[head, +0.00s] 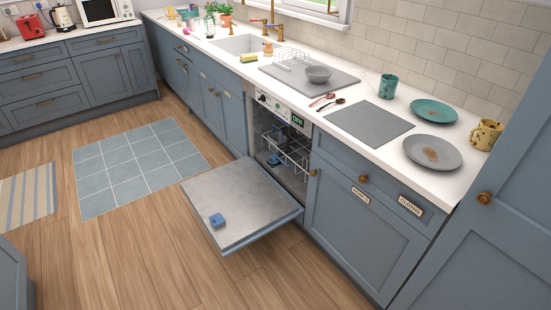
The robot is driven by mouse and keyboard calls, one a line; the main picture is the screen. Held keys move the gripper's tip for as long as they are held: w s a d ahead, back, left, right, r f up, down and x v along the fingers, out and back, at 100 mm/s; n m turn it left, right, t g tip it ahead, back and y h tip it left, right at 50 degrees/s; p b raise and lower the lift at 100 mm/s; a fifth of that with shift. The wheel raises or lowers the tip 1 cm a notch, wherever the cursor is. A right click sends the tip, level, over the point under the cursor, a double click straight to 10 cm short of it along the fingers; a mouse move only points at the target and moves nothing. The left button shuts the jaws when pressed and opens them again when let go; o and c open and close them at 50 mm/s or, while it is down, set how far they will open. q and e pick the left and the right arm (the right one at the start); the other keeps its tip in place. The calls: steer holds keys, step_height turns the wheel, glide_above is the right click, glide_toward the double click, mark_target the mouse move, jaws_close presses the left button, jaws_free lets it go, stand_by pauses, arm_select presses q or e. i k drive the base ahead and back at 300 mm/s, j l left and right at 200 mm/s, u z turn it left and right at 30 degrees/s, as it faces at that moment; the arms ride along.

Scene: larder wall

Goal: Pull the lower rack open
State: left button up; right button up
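The dishwasher's door (235,202) is folded down flat, its grey inner face up, with a small blue block-like item (217,220) on it. Inside the dark opening, a white wire rack (290,148) shows behind the door. It appears to be inside the machine. Whether this is the lower rack or another one above it is hard to tell at this size. A small blue thing (274,160) sits near the rack's left side. The control strip (285,110) with a green display is above the opening. Neither gripper is in view.
The counter above holds a grey bowl (318,74), two spoons, a teal cup (388,86), plates (431,152) and a mug (485,134). Blue cabinets flank the dishwasher. The wooden floor (140,245) left of the door is clear, with a tiled mat (138,165) beyond.

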mark_target(277, 156)
steer(key=i+u, duration=0.2)
steer(key=i, duration=0.15)
steer(key=i+l+u, duration=0.2)
steer(key=i, duration=0.2)
steer(key=i+l+u, duration=0.15)
steer(key=i, duration=0.2)
